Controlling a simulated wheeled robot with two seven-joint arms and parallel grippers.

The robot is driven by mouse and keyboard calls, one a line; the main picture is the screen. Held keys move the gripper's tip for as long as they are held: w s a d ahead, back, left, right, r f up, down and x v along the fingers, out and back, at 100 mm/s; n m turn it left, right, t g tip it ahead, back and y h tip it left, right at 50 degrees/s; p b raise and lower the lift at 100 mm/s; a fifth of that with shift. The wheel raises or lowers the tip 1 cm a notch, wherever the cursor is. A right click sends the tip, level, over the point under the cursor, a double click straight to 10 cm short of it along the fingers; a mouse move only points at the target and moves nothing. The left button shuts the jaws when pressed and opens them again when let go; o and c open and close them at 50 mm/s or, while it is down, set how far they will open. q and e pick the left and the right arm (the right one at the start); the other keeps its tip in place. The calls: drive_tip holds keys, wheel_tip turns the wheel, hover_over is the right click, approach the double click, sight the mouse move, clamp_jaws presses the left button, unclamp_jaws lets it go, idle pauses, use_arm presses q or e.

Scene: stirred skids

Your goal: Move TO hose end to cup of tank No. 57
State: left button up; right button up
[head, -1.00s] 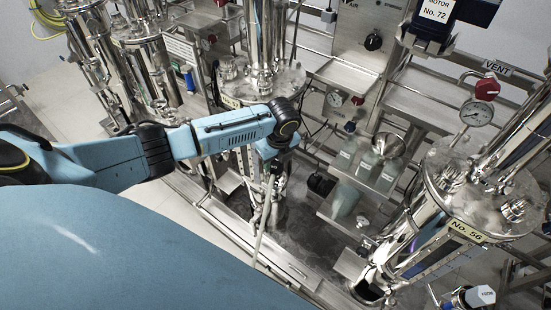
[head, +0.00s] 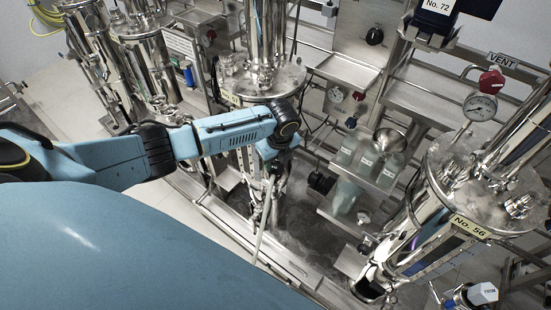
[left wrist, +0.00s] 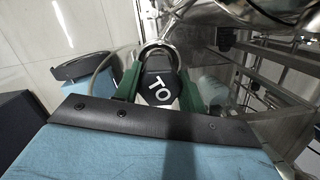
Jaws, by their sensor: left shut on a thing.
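My left gripper (head: 270,172) points down in front of the middle tank (head: 268,84), whose yellow label is partly hidden by my arm and cannot be read. In the left wrist view its green fingers (left wrist: 160,88) are shut on the TO hose end (left wrist: 160,88), a black piece with white letters "TO". A shiny metal ring (left wrist: 160,43) shows just beyond the hose end; I cannot tell whether they touch. A pale hose (head: 262,228) hangs below the gripper in the head view. My right gripper is not in view.
Tank No. 56 (head: 470,228) stands at the right, with a gauge (head: 480,107) and a red VENT knob above it. Steel frame rails run along the floor. More steel tanks stand at the left back.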

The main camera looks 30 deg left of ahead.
use_arm(q)
drive_tip(key=shift+f, duration=0.35)
drive_tip(key=shift+f, duration=0.1)
drive_tip(key=shift+f+b, duration=0.4)
drive_tip(key=o, duration=1.3)
drive_tip(key=d+r+p, duration=0.1)
drive_tip(key=r+p, duration=0.5)
drive_tip(key=r, duration=0.2)
drive_tip(key=s+d+r+p, duration=0.1)
drive_tip(key=r+p, duration=0.5)
drive_tip(key=r, duration=0.3)
drive_tip(key=d+r+p, duration=0.1)
drive_tip(key=r+p, duration=0.6)
drive_tip(key=r, duration=0.2)
drive_tip(key=shift+s+d, duration=0.15)
drive_tip(key=shift+s, duration=0.1)
